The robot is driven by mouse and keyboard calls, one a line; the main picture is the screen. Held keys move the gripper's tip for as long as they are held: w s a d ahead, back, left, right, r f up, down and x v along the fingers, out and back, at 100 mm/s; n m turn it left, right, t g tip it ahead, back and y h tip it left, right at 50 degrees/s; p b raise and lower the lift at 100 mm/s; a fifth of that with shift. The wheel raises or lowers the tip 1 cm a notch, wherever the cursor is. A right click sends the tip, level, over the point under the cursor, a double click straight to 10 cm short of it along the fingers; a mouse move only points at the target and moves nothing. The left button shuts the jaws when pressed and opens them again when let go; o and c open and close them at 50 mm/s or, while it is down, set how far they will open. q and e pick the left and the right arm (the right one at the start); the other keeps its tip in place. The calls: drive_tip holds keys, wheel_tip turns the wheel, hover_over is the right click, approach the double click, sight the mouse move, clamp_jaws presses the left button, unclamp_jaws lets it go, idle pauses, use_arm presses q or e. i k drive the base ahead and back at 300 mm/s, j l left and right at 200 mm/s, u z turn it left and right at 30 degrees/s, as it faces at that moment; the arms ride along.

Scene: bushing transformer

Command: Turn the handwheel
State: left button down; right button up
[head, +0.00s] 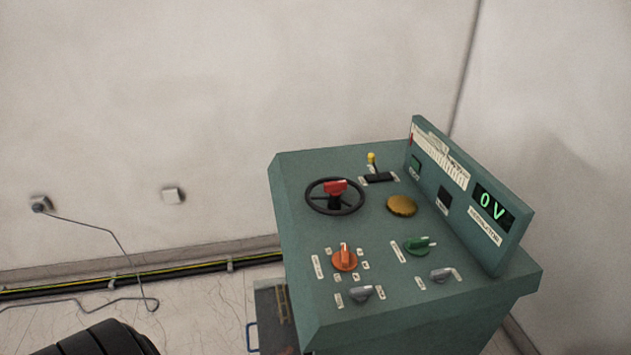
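The handwheel (336,203) is a black ring on the sloped top of a green control console (300,290), toward its back left in the head view. Nothing touches the wheel. Neither of my grippers is in view, so their state and distance from the wheel are hidden.
The console top also carries a yellow-tipped lever (372,160), a round brass-coloured knob (401,205), an orange knob (344,258), a green knob (418,245) and grey knobs. A raised panel (493,208) reads 0 V. A cable (110,233) lies at left.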

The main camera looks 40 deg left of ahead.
sight(334, 187)
drive_tip(key=u, duration=1.05)
